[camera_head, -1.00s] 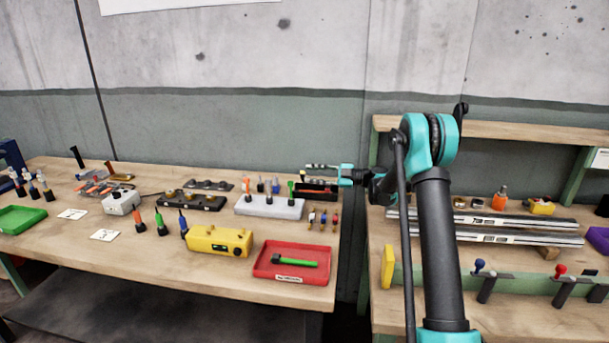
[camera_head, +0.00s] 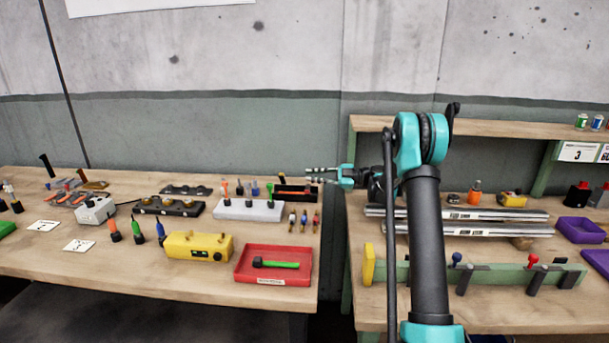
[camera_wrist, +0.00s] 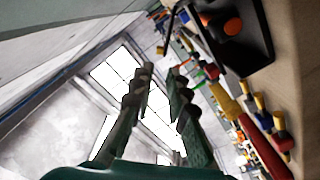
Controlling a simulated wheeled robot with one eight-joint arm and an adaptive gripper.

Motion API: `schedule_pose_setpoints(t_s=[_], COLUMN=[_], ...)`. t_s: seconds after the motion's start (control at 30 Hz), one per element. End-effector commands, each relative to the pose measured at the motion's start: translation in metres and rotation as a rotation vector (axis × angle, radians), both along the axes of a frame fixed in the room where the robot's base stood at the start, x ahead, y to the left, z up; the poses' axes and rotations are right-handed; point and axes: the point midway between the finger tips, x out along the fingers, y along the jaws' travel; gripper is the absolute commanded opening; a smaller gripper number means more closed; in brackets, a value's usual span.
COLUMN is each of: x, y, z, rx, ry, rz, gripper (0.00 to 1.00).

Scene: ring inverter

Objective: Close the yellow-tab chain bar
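A long green bar (camera_head: 502,275) with a yellow tab (camera_head: 368,265) at its left end lies along the front of the right bench. It carries a blue-knobbed part (camera_head: 457,258), a red-knobbed part (camera_head: 533,259) and dark handle-like pieces. My arm hides some of its left half. My gripper (camera_head: 311,175) is up and to the left of the yellow tab, pointing left beyond the right bench's edge. In the wrist view its fingers (camera_wrist: 160,73) are apart with nothing between them. The bar is not recognisable in the wrist view.
Silver rails (camera_head: 480,214) lie behind the bar. Purple trays (camera_head: 581,230) stand at the right. The left bench holds a red tray (camera_head: 272,278), a yellow box (camera_head: 184,246) and several small tools. A narrow gap separates the benches. A shelf (camera_head: 490,128) runs behind the right bench.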

Motion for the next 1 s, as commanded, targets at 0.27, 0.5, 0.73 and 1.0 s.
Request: schedule_pose_setpoints(t_s=[0.27,0.5,0.73,1.0], x=[0.03,0.054,0.065,0.066], y=[0.0,-0.002,-0.003,0.005], z=[0.018,0.041,0.058,0.061], rx=[-0.054,-0.137,-0.2,-0.219], ry=[0.52,1.076,1.45,1.555], rz=[0.041,0.043,0.015,0.004], gripper=[0.0,0.0,0.0,0.0])
